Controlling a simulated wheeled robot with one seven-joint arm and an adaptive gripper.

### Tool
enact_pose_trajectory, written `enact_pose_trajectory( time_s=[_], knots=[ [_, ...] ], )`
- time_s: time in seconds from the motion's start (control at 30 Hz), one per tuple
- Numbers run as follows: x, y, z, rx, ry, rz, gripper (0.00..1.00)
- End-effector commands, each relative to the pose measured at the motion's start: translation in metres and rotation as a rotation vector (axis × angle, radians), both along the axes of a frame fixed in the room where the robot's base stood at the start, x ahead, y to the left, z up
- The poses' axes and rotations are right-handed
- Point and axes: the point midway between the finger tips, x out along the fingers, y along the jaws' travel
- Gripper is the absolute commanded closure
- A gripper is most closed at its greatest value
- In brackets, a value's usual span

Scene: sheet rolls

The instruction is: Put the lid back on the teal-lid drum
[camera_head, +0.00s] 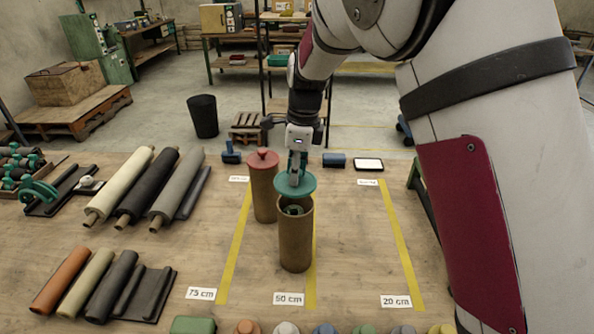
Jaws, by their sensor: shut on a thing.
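The drum (295,241) is a tall brown cylinder standing upright on the table, with its top open and something dark and greenish showing inside. The teal lid (305,190) is a flat disc held by my gripper (296,178), which is shut on its top. The lid is above and slightly behind the drum's mouth, apart from it as far as I can see. Its underside and the exact grip on it are hidden.
A second brown drum with a red lid (262,158) stands just behind and left. Sheet rolls (150,187) lie to the left. Yellow tape lines (400,245) and labels (288,299) mark the table. Small coloured items line the front edge. The table right of the drum is clear.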

Motion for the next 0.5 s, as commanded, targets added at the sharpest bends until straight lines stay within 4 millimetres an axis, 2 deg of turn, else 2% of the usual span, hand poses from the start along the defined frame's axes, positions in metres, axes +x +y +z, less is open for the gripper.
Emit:
enact_pose_trajectory(
  time_s=[0.5],
  knots=[
    [0.0,0.0,-0.045,-0.001,0.002,0.0,1.0]
  ],
)
